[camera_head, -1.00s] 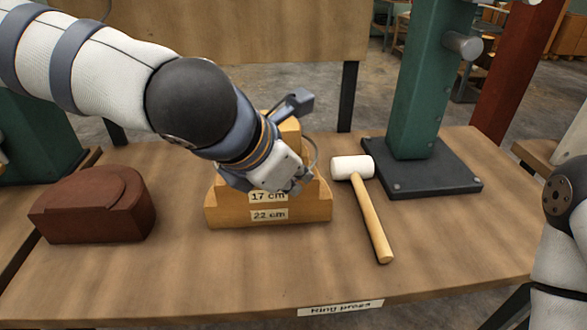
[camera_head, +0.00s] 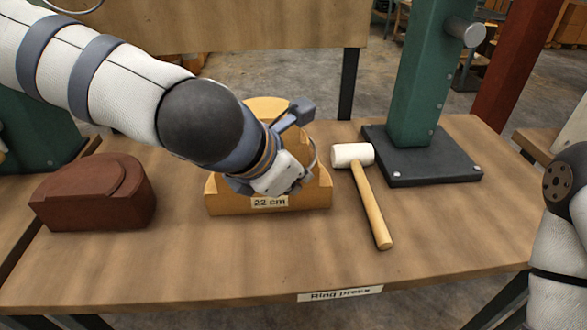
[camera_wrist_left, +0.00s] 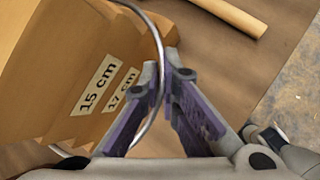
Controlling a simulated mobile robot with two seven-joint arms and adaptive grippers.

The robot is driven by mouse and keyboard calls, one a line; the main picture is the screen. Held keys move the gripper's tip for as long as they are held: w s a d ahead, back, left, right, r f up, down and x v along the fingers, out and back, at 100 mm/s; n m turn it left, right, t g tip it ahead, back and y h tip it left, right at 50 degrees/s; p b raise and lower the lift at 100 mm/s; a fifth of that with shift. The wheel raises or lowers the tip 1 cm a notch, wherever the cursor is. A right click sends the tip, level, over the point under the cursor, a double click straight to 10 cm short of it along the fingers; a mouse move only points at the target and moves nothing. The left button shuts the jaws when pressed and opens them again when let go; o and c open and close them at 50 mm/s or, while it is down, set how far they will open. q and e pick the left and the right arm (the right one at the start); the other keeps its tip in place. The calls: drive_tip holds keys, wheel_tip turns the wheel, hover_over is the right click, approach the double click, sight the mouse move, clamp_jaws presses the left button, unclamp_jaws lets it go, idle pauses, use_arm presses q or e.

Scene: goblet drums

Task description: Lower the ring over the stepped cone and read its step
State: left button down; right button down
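The wooden stepped cone (camera_head: 222,203) stands upright on the bench, with its 22 cm label showing in the head view. In the left wrist view the cone (camera_wrist_left: 55,75) shows 15 cm and 17 cm labels. A thin metal ring (camera_wrist_left: 161,50) curves past the cone's side; a bit of the ring (camera_head: 314,153) shows in the head view. My left gripper (camera_wrist_left: 166,78) is shut on the ring, beside the cone, and in the head view the gripper (camera_head: 296,186) covers its middle steps. I cannot tell whether the ring touches a step. My right gripper is out of view.
A white-headed mallet (camera_head: 368,200) lies right of the cone. A green post on a dark base (camera_head: 430,165) stands behind it. A red-brown block (camera_head: 95,195) sits at left. The bench front, with a "Ring press" label (camera_head: 340,294), is clear.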

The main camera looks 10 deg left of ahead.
use_arm(q)
drive_tip(key=shift+f, duration=0.3)
drive_tip(key=shift+f, duration=0.85)
drive_tip(key=c, duration=1.8)
unclamp_jaws()
drive_tip(key=o, duration=0.6)
drive_tip(key=shift+c, duration=0.2)
